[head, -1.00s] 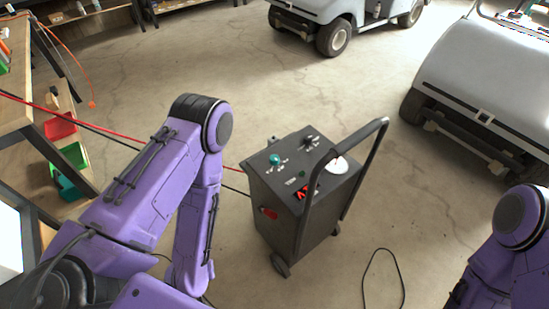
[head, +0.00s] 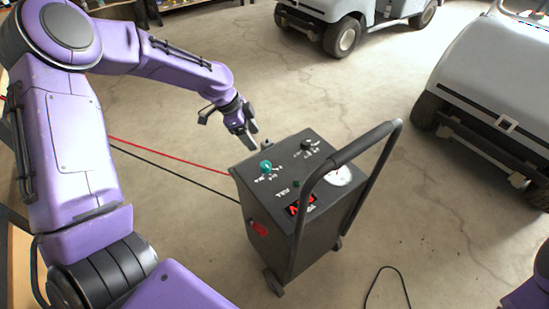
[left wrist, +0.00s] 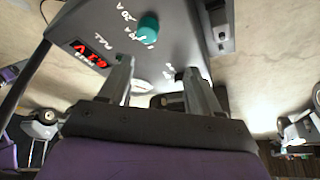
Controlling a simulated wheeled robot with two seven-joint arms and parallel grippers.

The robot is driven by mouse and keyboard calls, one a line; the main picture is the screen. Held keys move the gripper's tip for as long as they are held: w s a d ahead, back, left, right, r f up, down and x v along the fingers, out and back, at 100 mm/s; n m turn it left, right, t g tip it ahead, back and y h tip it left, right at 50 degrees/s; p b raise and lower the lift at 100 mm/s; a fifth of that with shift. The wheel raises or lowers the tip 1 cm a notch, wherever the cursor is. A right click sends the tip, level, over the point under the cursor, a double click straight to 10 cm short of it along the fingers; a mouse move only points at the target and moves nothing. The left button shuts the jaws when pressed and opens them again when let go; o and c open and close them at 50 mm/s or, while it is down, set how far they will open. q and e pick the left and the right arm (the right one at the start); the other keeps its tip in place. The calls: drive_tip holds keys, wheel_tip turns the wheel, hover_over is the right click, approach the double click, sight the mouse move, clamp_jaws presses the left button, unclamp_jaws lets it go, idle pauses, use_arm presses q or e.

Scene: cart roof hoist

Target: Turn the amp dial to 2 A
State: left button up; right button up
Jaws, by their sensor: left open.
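A dark charger box on wheels (head: 290,220) stands on the floor. On its sloped top, a teal dial (head: 265,167) has small value marks around it, too small to read surely; it also shows in the left wrist view (left wrist: 148,28). A black knob (head: 306,145) with its own marks sits farther right. I cannot read where either dial points. My left gripper (head: 250,138) is open and empty, above the box's far left edge and apart from the teal dial. In the left wrist view its two fingers (left wrist: 160,88) are spread, with the teal dial beyond them. My right gripper is out of view.
The box carries a red lit display (head: 300,206), a white gauge (head: 341,175), a red side part (head: 257,229) and a tall black handle (head: 384,185). Red and black cables (head: 170,154) run left. A loose cable (head: 388,270) lies on the floor. White carts (head: 490,85) stand behind.

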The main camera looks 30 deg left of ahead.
sight(265, 164)
use_arm(q)
drive_tip(key=shift+m+g, duration=0.3)
drive_tip(key=shift+m, duration=0.5)
drive_tip(key=x, duration=0.3)
drive_tip(key=s+x, duration=0.1)
drive_tip(key=x, duration=0.6)
drive_tip(key=shift+s+d+f, duration=0.3)
drive_tip(key=c, duration=1)
